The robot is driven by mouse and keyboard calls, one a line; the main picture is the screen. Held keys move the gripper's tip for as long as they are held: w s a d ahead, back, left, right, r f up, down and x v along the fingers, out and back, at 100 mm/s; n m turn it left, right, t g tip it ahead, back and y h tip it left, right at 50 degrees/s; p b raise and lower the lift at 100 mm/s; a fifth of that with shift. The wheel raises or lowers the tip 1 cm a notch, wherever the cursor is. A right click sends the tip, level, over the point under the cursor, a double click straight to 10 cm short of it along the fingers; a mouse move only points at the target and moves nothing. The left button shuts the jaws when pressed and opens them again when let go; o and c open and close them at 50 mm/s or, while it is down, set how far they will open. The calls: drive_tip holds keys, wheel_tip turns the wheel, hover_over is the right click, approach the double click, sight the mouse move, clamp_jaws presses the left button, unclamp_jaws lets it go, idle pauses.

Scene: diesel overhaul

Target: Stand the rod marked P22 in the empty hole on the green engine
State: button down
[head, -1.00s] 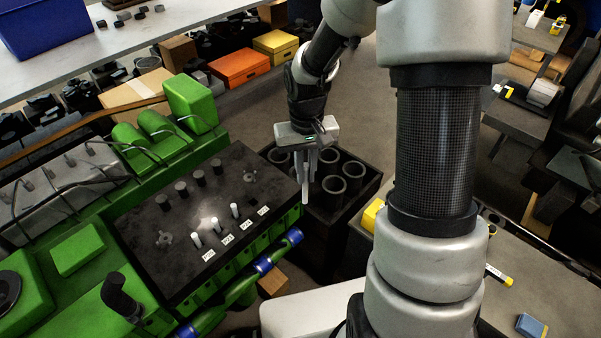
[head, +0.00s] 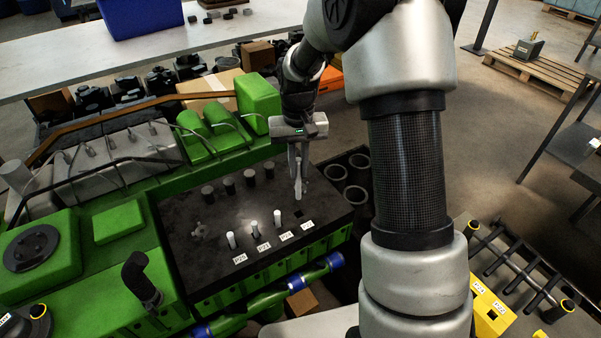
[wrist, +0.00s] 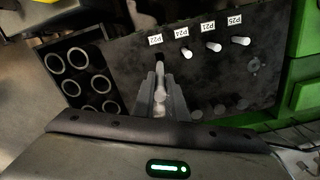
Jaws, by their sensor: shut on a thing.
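My gripper (head: 299,170) is shut on a pale rod (head: 298,188), which hangs upright above the black deck of the green engine (head: 255,195). In the wrist view the rod (wrist: 159,72) sits between the two fingers (wrist: 160,92), its mark not readable. Three white rods stand in a row on the deck, one of them here (head: 254,229). In the wrist view the hole (wrist: 158,57) is partly behind the rod's end; the two look apart.
Several dark round posts (head: 249,178) stand behind the rods. A dark crate of grey cylinders (head: 335,172) is just right of the engine. A blue and green pipe (head: 290,285) runs along the engine's front. A yellow block with labels (head: 490,308) is at lower right.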

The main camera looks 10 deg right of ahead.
drive_tip(key=shift+f+b, duration=1.95)
drive_tip(key=shift+f, duration=1)
drive_tip(key=shift+f+b, duration=3.1)
drive_tip(key=shift+f, duration=1.95)
drive_tip(key=c, duration=1.7)
unclamp_jaws()
wheel_tip(320, 180, up, 17)
drive_tip(key=p, duration=0.3)
drive_tip(key=shift+f, duration=0.15)
drive_tip(key=shift+r, duration=0.4)
